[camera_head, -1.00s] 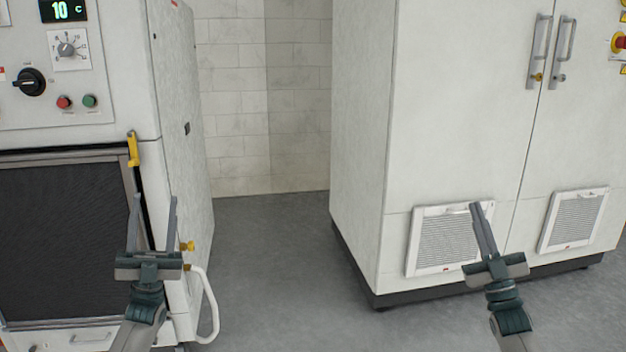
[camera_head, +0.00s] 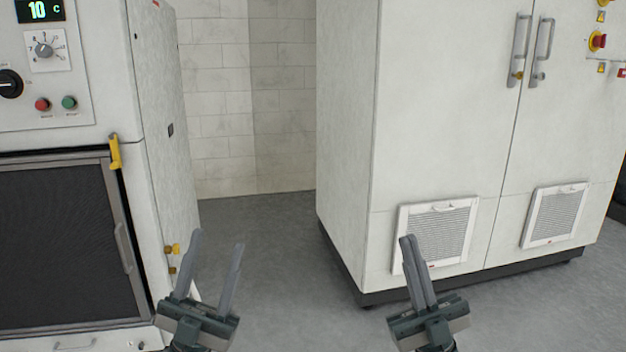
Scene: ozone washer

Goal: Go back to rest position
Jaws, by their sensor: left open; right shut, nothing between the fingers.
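My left gripper (camera_head: 215,250) is low in the view, left of centre, over the grey floor. Its two fingers point up and stand apart, with nothing between them. My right gripper (camera_head: 410,245) is low and right of centre, in front of the lower left part of the white cabinet (camera_head: 440,120). Its fingers are together and hold nothing. Both wrists run off the bottom edge.
The washer (camera_head: 160,130) stands at the left, with a dark front panel (camera_head: 65,240), a yellow latch (camera_head: 114,152) and knobs. The cabinet has door handles (camera_head: 520,50) and vents (camera_head: 440,235). Clear floor (camera_head: 265,225) lies between them, before a tiled wall (camera_head: 240,100).

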